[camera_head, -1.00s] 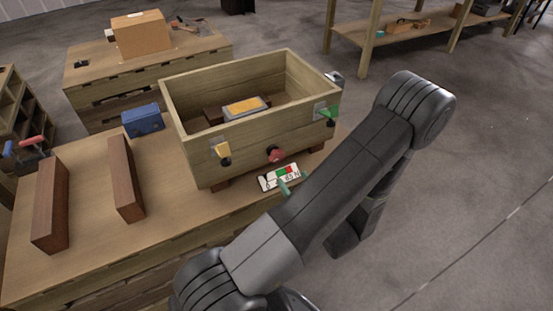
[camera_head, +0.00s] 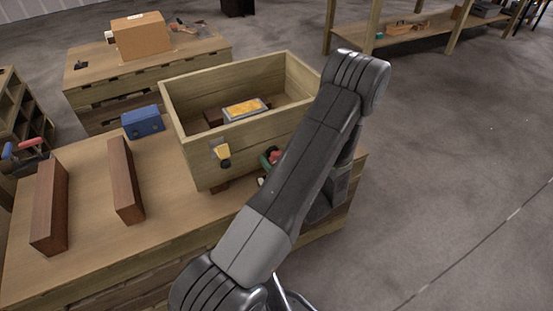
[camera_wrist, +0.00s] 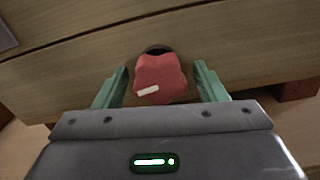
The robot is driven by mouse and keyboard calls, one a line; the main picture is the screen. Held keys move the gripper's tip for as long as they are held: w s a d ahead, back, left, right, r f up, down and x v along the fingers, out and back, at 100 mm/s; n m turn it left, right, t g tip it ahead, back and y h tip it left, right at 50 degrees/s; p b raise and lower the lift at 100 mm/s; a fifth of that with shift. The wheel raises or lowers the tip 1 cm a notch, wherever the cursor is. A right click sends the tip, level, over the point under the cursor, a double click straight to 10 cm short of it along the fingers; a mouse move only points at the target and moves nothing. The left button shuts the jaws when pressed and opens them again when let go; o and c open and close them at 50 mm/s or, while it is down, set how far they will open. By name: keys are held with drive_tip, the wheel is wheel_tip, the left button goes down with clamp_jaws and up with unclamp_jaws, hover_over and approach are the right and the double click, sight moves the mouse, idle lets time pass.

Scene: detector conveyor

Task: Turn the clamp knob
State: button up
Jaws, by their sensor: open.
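The red clamp knob (camera_wrist: 160,78) sits on the front wall of a wooden box and has a white mark on its face. In the wrist view my gripper (camera_wrist: 163,82) is open, with one green finger on each side of the knob and a visible gap to each. In the head view the knob (camera_head: 274,156) is partly hidden behind my arm, and a green finger shows right beside it. The wooden box (camera_head: 190,153) stands on the workbench and holds a grey block with a yellow top (camera_head: 245,108).
A yellow clamp part (camera_head: 222,153) is on the box front, left of the knob. A blue box (camera_head: 142,121) and two brown wooden bars (camera_head: 50,205) (camera_head: 125,180) are on the workbench (camera_head: 90,240). Open floor lies to the right.

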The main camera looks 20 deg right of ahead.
drive_tip(key=c, duration=1)
drive_tip(key=m+p, duration=0.1)
drive_tip(key=m, duration=0.2)
drive_tip(key=shift+m, duration=0.4)
drive_tip(key=m, duration=0.2)
drive_tip(key=m+p, duration=0.1)
drive_tip(key=m, duration=0.1)
drive_tip(key=shift+a+r+m, duration=0.15)
drive_tip(key=shift+m, duration=0.15)
drive_tip(key=m+p, duration=0.2)
drive_tip(key=m, duration=0.2)
drive_tip(key=shift+r, duration=0.1)
drive_tip(key=shift+m+p, duration=0.6)
drive_tip(key=shift+m, duration=1.5)
